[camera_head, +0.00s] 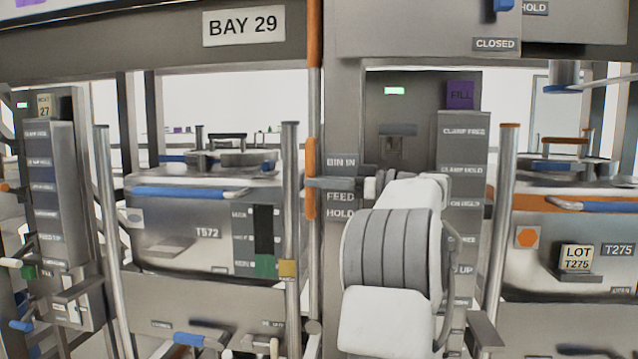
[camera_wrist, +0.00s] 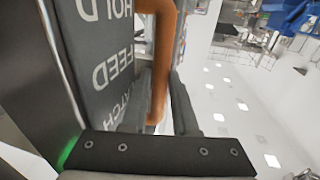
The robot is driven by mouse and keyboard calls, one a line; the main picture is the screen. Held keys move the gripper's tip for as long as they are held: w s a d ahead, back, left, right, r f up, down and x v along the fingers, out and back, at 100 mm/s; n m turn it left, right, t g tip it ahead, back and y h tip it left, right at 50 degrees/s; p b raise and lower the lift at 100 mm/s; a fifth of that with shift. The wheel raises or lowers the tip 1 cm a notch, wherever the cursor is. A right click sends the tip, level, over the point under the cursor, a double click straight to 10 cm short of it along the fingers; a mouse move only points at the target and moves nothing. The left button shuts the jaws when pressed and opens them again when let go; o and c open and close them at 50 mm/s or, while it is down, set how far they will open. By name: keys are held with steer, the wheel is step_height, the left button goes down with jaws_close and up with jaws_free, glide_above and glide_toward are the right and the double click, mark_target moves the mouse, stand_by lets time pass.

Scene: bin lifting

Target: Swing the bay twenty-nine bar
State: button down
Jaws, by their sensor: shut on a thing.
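The bay sign (camera_head: 243,27) reads BAY 29, on the beam at the upper left. An upright orange bar handle (camera_head: 309,206) stands on the post right of the bay in the head view. My gripper (camera_head: 312,183) crosses the handle's middle and is shut on it. In the wrist view the orange handle (camera_wrist: 160,75) runs down to my gripper (camera_wrist: 157,118), and its lower end is hidden there. A label plate (camera_head: 340,178) reading BIN IN, FEED and HOLD stands just right of the handle. It fills the left of the wrist view (camera_wrist: 100,60), close beside the handle.
A steel bin (camera_head: 185,230) marked T572 sits in the bay behind steel posts (camera_head: 290,200). Another bin (camera_head: 560,225) marked LOT T275 stands at the right. A column of labelled boxes (camera_head: 463,150) stands behind my arm.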

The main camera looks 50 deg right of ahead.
steer(key=shift+s+d+f, duration=0.15)
steer(key=shift+s+d, duration=0.05)
steer(key=c, duration=0.7)
jaws_free()
steer(key=shift+s, duration=0.2)
steer(key=shift+w+a+r, duration=0.15)
steer(key=shift+w+r, duration=0.05)
